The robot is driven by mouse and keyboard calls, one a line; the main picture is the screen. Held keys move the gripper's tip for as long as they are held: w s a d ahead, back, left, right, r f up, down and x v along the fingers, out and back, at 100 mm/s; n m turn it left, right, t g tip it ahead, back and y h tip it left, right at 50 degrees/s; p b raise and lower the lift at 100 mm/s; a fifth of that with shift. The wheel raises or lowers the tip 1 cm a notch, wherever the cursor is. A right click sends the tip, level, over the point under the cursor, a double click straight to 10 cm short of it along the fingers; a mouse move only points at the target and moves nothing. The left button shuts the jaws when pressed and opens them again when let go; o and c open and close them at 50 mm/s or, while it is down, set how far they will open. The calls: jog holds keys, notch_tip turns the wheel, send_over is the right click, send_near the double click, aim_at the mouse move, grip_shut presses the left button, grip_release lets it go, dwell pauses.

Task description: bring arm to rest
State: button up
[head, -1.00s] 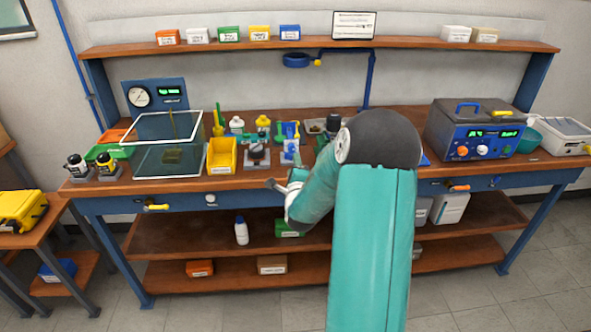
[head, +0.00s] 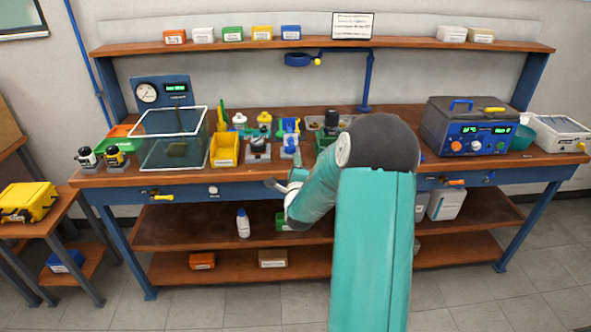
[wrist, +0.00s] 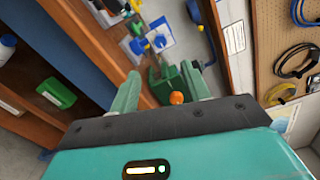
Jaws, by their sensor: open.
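My teal arm stands in front of the bench in the head view, bent at a dark grey joint. My gripper (head: 276,187) is at the bench's front edge, left of the arm, and shows small and partly hidden. In the wrist view my gripper (wrist: 162,85) has two green fingers spread apart with nothing held between them. An orange knob (wrist: 177,98) shows beyond the gap between the fingers. The bench (head: 365,187) has a wooden top and a blue front.
The bench top holds a yellow bin (head: 224,150), a glass-sided tank (head: 172,152), a blue instrument box (head: 470,127) and several small fixtures. A lower shelf (head: 190,230) carries a white bottle (head: 243,224). A side table with a yellow case (head: 27,201) stands left. The floor in front is clear.

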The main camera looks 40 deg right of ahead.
jog(key=shift+s+a, duration=0.15)
jog(key=shift+s, duration=0.05)
jog(key=shift+r, duration=0.1)
dwell(0.4)
jog(key=s+a+r+n+g+y, duration=0.1)
jog(key=s+a+r+n+y, duration=0.15)
jog(key=a+n, duration=0.35)
jog(key=s+a+r+n+g+y, duration=0.15)
jog(key=a+r+n, duration=0.25)
jog(key=a, duration=0.5)
jog(key=s+a+r+n+g+y, duration=0.1)
jog(key=s+a+r+n+y, duration=0.2)
jog(key=a+n, duration=0.35)
jog(key=s+a+r+n+g+y, duration=0.1)
jog(key=s+a+n+g, duration=0.1)
jog(key=s, duration=0.5)
jog(key=s+a+r+n+g+y, duration=0.1)
jog(key=s+a+n+g, duration=0.1)
jog(key=s+a+n, duration=0.3)
jog(key=s+a+r+n+g+y, duration=0.1)
jog(key=s+a+n, duration=0.3)
jog(key=s, duration=0.7)
jog(key=shift+s+a+g, duration=0.15)
jog(key=shift+a+g, duration=0.3)
jog(key=shift+a, duration=0.5)
